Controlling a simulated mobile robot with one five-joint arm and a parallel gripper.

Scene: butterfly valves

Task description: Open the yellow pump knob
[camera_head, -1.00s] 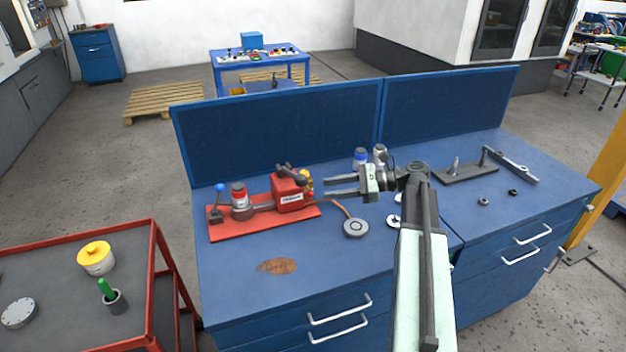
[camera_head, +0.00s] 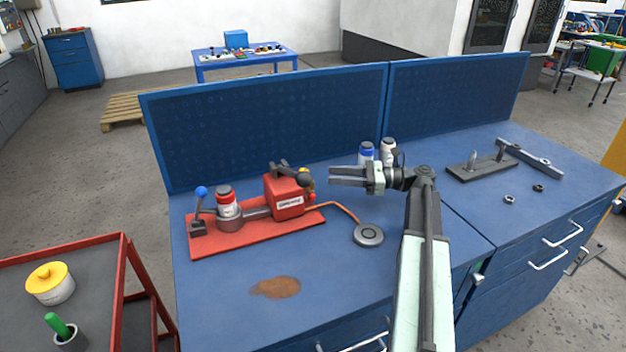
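The red pump (camera_head: 287,197) stands on a red base plate (camera_head: 232,243) on the blue workbench. The yellow knob (camera_head: 309,182) is a small part at the pump's right side, partly hidden behind dark fittings. A black handle (camera_head: 280,168) sits on top of the pump. My gripper (camera_head: 333,177) is just right of the yellow knob, pointing left at about its height in the picture. Its two fingers are apart with nothing between them. A small gap shows between the fingertips and the knob; depth is hard to judge.
A blue-capped bottle (camera_head: 367,152) and a white bottle (camera_head: 388,151) stand behind my gripper. A grey round disc (camera_head: 368,234) lies in front, joined to the pump by an orange hose (camera_head: 343,210). A blue back panel (camera_head: 270,125) rises behind.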

